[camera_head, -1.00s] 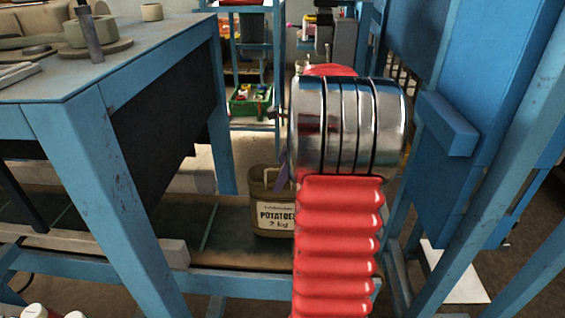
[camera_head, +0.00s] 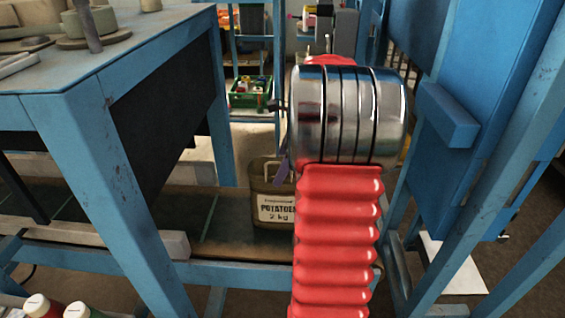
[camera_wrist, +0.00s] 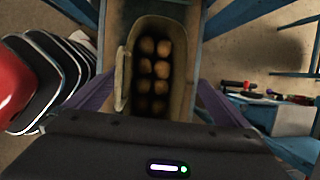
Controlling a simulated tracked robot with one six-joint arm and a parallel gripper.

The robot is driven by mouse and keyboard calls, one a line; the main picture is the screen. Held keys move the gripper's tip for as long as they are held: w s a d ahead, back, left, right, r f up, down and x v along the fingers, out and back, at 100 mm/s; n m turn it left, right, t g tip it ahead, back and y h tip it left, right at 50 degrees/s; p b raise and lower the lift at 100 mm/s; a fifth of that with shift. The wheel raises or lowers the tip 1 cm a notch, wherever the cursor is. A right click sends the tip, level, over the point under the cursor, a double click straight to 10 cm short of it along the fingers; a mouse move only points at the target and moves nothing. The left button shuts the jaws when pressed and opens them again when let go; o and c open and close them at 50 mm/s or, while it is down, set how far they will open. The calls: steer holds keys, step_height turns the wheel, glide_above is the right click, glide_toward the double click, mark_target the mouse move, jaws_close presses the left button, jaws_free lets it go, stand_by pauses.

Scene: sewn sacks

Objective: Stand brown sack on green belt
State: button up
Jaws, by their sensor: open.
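The brown sack (camera_head: 262,195), labelled "POTATOES 2 kg", stands upright on the dark green belt (camera_head: 190,225) below the blue table. In the wrist view I look down into the open top of the sack (camera_wrist: 124,75), with several round brown potatoes inside. My gripper (camera_wrist: 157,82) is open, with one purple finger on each side of the sack. I cannot tell whether either finger touches it. In the head view my own arm hides most of the gripper and the right edge of the sack; one purple finger shows at the sack's upper right.
The blue table (camera_head: 60,85) with stone discs on top stands at the left, its leg in front of the belt. A blue frame (camera_head: 475,110) rises at the right. A green crate (camera_head: 250,92) sits on a shelf behind. White-capped bottles (camera_head: 75,310) are at bottom left.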

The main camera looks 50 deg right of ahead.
steer(key=v, duration=1.2)
steer(key=shift+f, duration=0.1)
stand_by(0.4)
steer(key=a+r+n+h, duration=0.1)
steer(key=a+n, duration=1.3)
steer(key=a, duration=1)
steer(key=s+a+f+n+t, duration=0.1)
steer(key=s+a+f+n, duration=0.2)
steer(key=s+a+n, duration=0.2)
steer(key=s+a+f+n+t, duration=0.1)
steer(key=s+a+f+n, duration=0.2)
steer(key=s+a+n, duration=0.3)
steer(key=a+n, duration=0.3)
steer(key=a, duration=0.2)
steer(key=shift+n+h, duration=0.3)
steer(key=shift+f, duration=0.1)
